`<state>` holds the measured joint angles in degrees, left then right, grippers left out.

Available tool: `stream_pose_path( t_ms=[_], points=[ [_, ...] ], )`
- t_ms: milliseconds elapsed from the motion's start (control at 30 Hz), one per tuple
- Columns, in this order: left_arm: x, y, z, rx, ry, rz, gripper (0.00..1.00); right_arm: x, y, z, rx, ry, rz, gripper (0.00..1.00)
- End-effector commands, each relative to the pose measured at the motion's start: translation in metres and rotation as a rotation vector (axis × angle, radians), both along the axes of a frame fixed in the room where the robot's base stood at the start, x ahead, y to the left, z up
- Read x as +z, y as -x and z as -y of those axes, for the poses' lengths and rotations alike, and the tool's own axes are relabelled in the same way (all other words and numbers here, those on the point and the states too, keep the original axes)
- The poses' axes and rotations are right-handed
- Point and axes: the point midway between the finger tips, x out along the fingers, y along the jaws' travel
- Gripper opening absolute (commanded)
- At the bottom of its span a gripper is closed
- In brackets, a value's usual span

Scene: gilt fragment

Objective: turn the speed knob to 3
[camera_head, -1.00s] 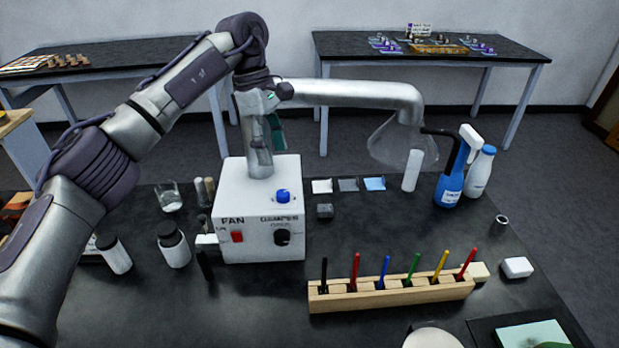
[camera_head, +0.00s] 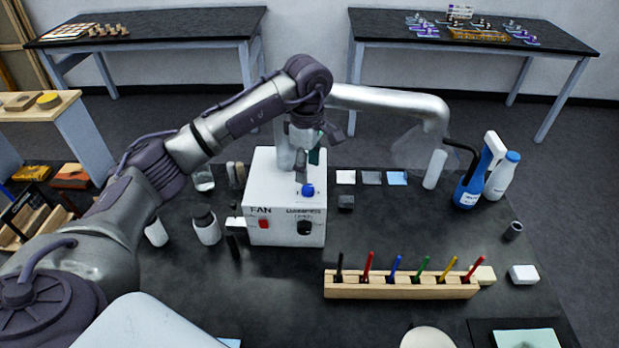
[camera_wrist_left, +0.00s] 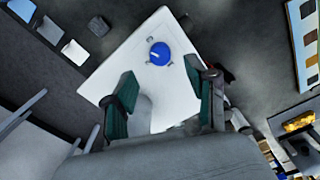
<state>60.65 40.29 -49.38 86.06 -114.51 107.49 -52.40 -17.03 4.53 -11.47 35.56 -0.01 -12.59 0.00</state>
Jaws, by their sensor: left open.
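The fan box (camera_head: 270,201) is a white housing on the black bench. A blue knob (camera_head: 308,190) sits on its top, near the front right corner. The blue knob also shows in the left wrist view (camera_wrist_left: 159,53), with a pale mark on it. My left gripper (camera_head: 306,166) is above the box top, just behind and above the knob, pointing down. In the left wrist view its two teal-padded fingers (camera_wrist_left: 160,75) are spread and empty, with the knob ahead between their tips. The numbers around the knob are too small to read. My right gripper is out of view.
The box front has a red switch (camera_head: 264,224) and a black damper knob (camera_head: 304,227). A metal duct (camera_head: 390,100) rises behind the box. A wooden rack (camera_head: 400,289) of coloured pens stands in front right. Bottles (camera_head: 206,226) stand at left.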

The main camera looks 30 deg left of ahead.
Motion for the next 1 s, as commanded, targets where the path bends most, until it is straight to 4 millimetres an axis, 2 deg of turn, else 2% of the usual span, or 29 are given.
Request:
stream_pose_path(
  t_ms=[33, 300, 467, 700, 767, 1000],
  points=[
    [-0.008, 0.001, 0.0, 0.0, -0.001, -0.006, 0.57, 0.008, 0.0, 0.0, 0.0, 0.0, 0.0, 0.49],
    [-0.049, 0.0, 0.001, 0.0, 0.001, -0.003, 0.57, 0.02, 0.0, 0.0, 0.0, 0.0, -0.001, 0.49],
    [-0.058, 0.0, 0.0, 0.0, 0.0, 0.0, 0.57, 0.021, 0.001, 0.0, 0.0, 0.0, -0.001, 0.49],
    [-0.059, 0.0, 0.0, -0.001, 0.0, 0.001, 0.57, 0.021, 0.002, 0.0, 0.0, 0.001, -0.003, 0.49],
    [-0.059, 0.0, 0.0, -0.001, 0.0, 0.0, 0.5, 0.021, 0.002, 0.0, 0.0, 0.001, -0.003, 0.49],
    [-0.059, 0.0, 0.0, -0.001, 0.0, 0.0, 0.1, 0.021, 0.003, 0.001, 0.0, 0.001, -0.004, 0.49]
  ],
)
